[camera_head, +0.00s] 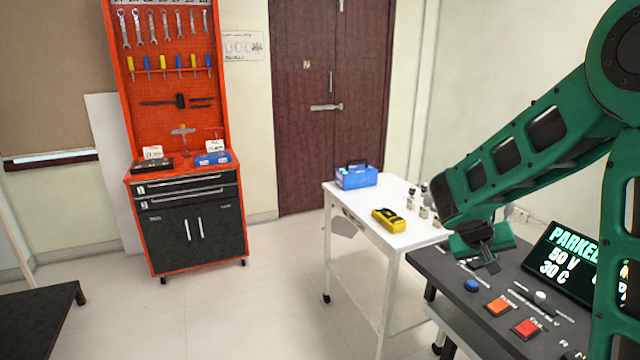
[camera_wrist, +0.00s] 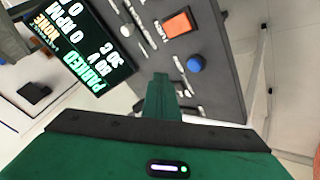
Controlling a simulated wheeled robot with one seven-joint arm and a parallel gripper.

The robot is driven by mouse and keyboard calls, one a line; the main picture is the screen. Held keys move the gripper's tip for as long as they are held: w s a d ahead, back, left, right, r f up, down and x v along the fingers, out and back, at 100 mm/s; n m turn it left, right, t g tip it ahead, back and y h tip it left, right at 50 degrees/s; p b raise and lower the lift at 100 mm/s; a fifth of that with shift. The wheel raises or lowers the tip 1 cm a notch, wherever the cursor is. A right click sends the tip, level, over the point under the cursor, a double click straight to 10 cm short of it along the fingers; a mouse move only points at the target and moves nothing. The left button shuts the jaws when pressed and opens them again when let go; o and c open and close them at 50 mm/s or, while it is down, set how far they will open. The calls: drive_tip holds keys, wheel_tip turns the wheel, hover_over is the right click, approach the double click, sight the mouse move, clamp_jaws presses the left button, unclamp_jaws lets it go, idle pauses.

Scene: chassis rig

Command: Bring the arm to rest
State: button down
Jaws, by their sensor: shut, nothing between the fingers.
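My gripper (camera_head: 490,264) hangs at the end of my green arm, over the left part of the dark control console (camera_head: 452,282). Its fingers are shut with nothing between them. In the wrist view the gripper (camera_wrist: 161,82) shows as a green shape pointing at the console, near its blue button (camera_wrist: 196,63) and orange button (camera_wrist: 178,24). The arm is bent and reaches out from the right side of the head view. Contact between gripper and console cannot be told.
A white cart (camera_head: 358,206) behind holds a yellow meter (camera_head: 388,218) and a blue box (camera_head: 356,178). A red tool cabinet (camera_head: 190,215) stands left; open floor lies between.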

drive_tip(key=s+d+r+m+g+y, duration=0.1)
drive_tip(key=s+r+m+g+y, duration=0.2)
drive_tip(key=s, duration=1.5)
drive_tip(key=s+a+g+y, duration=0.1)
drive_tip(key=s+a+y, duration=0.3)
drive_tip(key=s, duration=1)
drive_tip(key=shift+a+r+y, duration=0.25)
drive_tip(key=shift+a+y, duration=0.05)
drive_tip(key=shift+a, duration=0.8)
